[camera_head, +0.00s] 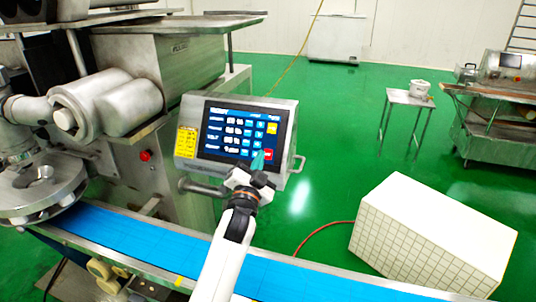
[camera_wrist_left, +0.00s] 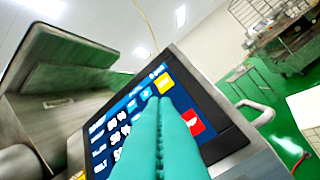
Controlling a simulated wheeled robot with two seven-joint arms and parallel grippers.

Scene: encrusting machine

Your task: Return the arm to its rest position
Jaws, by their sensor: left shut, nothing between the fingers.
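My left gripper (camera_head: 257,160) reaches up from the bottom of the head view, with its teal fingers in front of the lower right part of the touch panel's screen (camera_head: 238,133). The fingers are shut and empty. In the left wrist view the shut gripper (camera_wrist_left: 165,104) points at the screen (camera_wrist_left: 128,125), between the yellow button (camera_wrist_left: 165,82) and the red button (camera_wrist_left: 193,122). I cannot tell whether the fingertips touch the screen. My right gripper is not in view.
A blue conveyor belt (camera_head: 130,235) runs below my arm. The steel encrusting machine (camera_head: 165,70) stands at the left. A white tiled block (camera_head: 430,235) is at the right, and a small table (camera_head: 409,97) stands behind it on open green floor (camera_head: 335,120).

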